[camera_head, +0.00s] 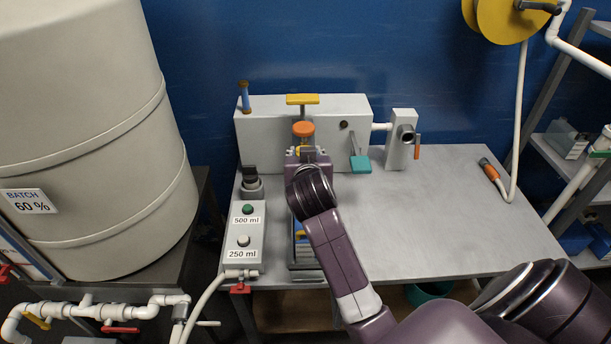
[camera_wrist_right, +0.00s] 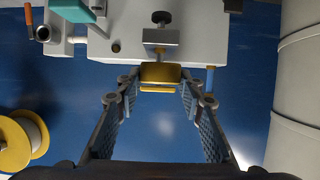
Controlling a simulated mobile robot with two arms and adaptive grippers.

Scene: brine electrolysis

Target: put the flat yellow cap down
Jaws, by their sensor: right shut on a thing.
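The flat yellow cap (camera_wrist_right: 160,74) sits between the fingertips of my right gripper (camera_wrist_right: 160,80) in the right wrist view, and the gripper is shut on it. In the head view my right gripper (camera_head: 306,153) is at the front of the grey-white box on the bench, and my own wrist and arm hide the cap at least in part. From this view I cannot tell whether the cap touches anything below it. My left gripper is out of view.
An orange-topped piece (camera_head: 303,129) stands just beyond my right gripper. A yellow T-shaped piece (camera_head: 303,99), a blue handle (camera_head: 244,97) and a teal lever (camera_head: 361,164) are at the box (camera_head: 262,130). A button panel (camera_head: 246,250) lies left.

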